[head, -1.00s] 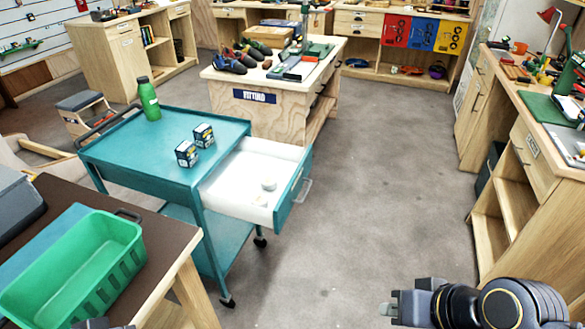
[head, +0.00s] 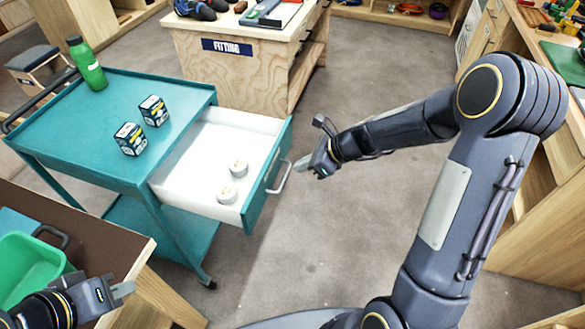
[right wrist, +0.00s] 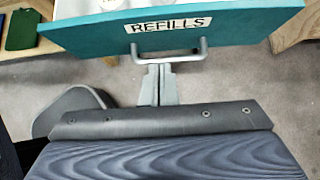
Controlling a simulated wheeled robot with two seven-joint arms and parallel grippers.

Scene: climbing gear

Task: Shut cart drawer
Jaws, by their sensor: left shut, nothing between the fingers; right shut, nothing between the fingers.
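The teal cart (head: 75,127) stands at the left of the head view with its drawer (head: 192,165) pulled out to the right. The drawer is white inside, with a teal front and a grey handle (head: 279,178). Two small white round items (head: 233,180) lie in it. In the right wrist view the drawer front (right wrist: 250,25) bears a "REFILLS" label above its handle (right wrist: 170,55). My right gripper (head: 303,165) is shut and empty, its tips close to the handle; contact is unclear. It also shows in the right wrist view (right wrist: 158,72). My left gripper (head: 128,289) is shut and empty over the brown table's edge.
On the cart top are a green bottle (head: 87,63) and two small dark boxes (head: 131,139). A brown table (head: 105,240) with a green basket (head: 28,268) is at lower left. A wooden fitting bench (head: 230,70) stands behind. Floor (head: 330,240) right of the drawer is clear.

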